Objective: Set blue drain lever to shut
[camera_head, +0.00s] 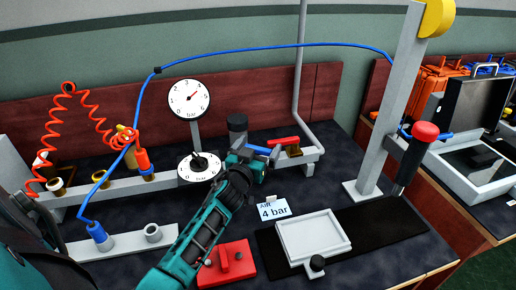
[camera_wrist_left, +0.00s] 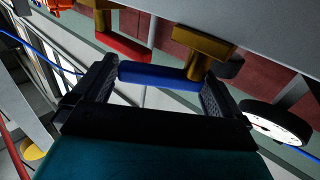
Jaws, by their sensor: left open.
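The blue drain lever (camera_head: 258,150) sits on the valve rail beside a red lever (camera_head: 283,141). In the left wrist view the blue lever (camera_wrist_left: 158,77) lies lengthwise across the gap between my fingers, joined to a brass valve body (camera_wrist_left: 202,45). My left gripper (camera_head: 265,156) is open at the lever, its fingers near the lever's two ends. I cannot tell whether either finger touches it. The gripper hides part of the valve in the head view. The red lever also shows beyond it in the left wrist view (camera_wrist_left: 122,45). My right gripper is not in view.
Pressure gauges (camera_head: 189,98) stand left of the levers, one on a post. A blue hose (camera_head: 270,44) arches over the bench. A label card (camera_head: 273,208), a red box (camera_head: 228,262) and a white tray (camera_head: 312,235) are in front. A grey post (camera_head: 392,110) stands right.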

